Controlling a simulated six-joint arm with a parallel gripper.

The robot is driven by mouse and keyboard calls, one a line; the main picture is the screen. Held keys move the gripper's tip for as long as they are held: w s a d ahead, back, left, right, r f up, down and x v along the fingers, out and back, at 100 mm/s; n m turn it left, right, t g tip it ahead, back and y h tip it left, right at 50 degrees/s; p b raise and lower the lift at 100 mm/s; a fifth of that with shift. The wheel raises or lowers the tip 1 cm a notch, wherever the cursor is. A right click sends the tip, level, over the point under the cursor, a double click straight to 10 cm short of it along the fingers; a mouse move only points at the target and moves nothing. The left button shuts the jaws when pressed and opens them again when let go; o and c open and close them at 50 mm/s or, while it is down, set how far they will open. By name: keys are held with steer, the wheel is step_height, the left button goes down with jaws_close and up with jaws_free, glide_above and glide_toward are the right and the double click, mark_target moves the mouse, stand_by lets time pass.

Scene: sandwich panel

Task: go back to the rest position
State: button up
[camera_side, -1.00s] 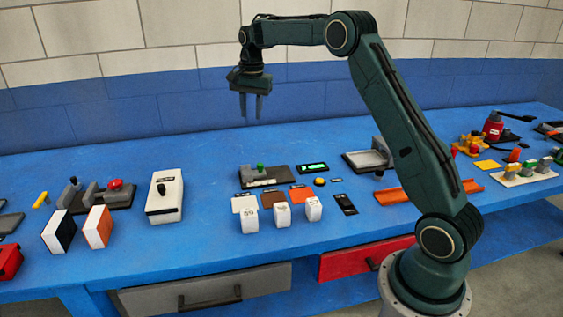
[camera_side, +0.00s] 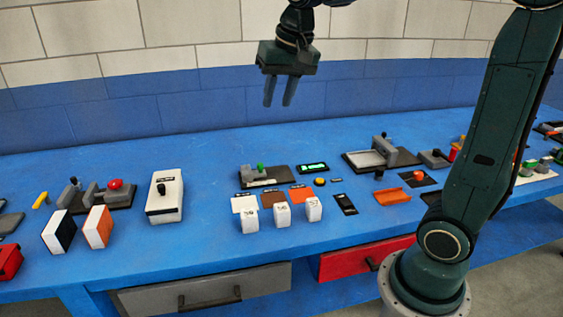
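My gripper (camera_side: 280,92) hangs in the air above the back of the blue table, in front of the blue wall band. Its two fingers point down and stand a little apart, with nothing between them. It touches nothing. My arm rises at the right of the picture, and its upper part runs out of the top edge. No marker for a rest position shows.
The blue table (camera_side: 120,230) holds a white switch box (camera_side: 165,205), three white blocks, one being the middle one (camera_side: 282,216), a dark fixture with a green knob (camera_side: 262,176), and a grey clamp fixture (camera_side: 372,160). Free room lies behind them.

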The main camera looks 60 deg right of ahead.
steer(key=s+a+f+n+t, duration=0.1)
steer(key=s+a+f+n, duration=0.2)
steer(key=s, duration=0.6)
steer(key=s+a+f+n+t, duration=0.1)
steer(key=s+a+f+n, duration=0.2)
steer(key=s, duration=0.6)
steer(key=shift+s+n+y, duration=0.3)
steer(key=shift+s+n, duration=0.05)
steer(key=shift+n, duration=0.05)
stand_by(0.5)
